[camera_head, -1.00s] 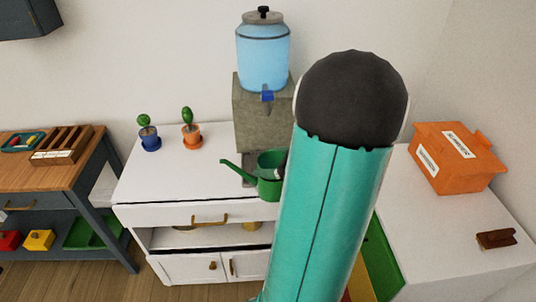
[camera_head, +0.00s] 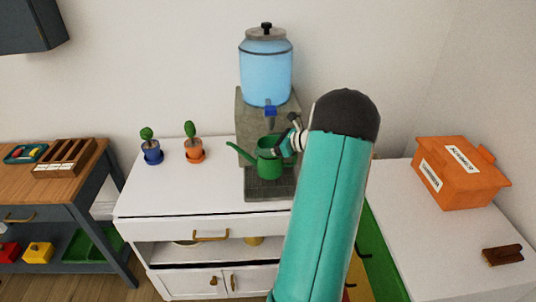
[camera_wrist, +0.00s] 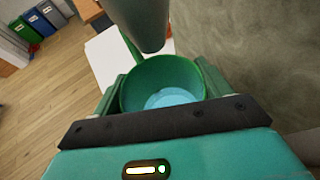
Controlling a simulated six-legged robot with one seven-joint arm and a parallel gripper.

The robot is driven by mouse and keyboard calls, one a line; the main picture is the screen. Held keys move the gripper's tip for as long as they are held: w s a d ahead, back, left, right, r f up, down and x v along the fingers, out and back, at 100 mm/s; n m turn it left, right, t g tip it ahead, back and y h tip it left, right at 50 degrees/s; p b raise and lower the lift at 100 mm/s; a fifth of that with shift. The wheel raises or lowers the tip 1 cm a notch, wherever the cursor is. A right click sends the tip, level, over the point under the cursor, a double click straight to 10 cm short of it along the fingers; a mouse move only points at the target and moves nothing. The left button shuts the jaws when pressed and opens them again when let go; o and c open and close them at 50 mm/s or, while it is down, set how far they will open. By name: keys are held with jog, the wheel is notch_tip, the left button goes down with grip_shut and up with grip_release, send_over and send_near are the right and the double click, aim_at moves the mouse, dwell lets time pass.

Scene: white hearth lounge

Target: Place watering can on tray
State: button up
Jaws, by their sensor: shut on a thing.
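The green watering can (camera_head: 270,165) is below the blue spigot (camera_head: 270,111) of the water dispenser, with its spout pointing left. My gripper (camera_head: 291,142) is shut on it from the right. In the wrist view the can's round opening (camera_wrist: 128,90) lies between my fingers, with a pale blue surface inside like water. A flat dark grey slab (camera_head: 268,193) at the foot of the dispenser's stone stand may be the tray. The can is over it in the picture; I cannot tell whether it touches. My arm hides part of the right side.
The dispenser (camera_head: 266,75) stands on a stone block on the white cabinet (camera_head: 170,200). Two potted cacti (camera_head: 152,150) (camera_head: 194,148) are at left. An orange box (camera_head: 455,175) and a brown clip-like object (camera_head: 502,255) are on the right counter. The cabinet's front left is clear.

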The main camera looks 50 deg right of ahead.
jog(key=shift+w+d+f, duration=0.1)
jog(key=shift+f, duration=1)
jog(key=shift+w+d+f, duration=0.1)
jog(key=shift+f, duration=1)
jog(key=shift+f, duration=0.15)
jog(key=o, duration=1.8)
jog(key=shift+s, duration=0.1)
jog(key=shift+c, duration=0.2)
jog(key=v, duration=1.2)
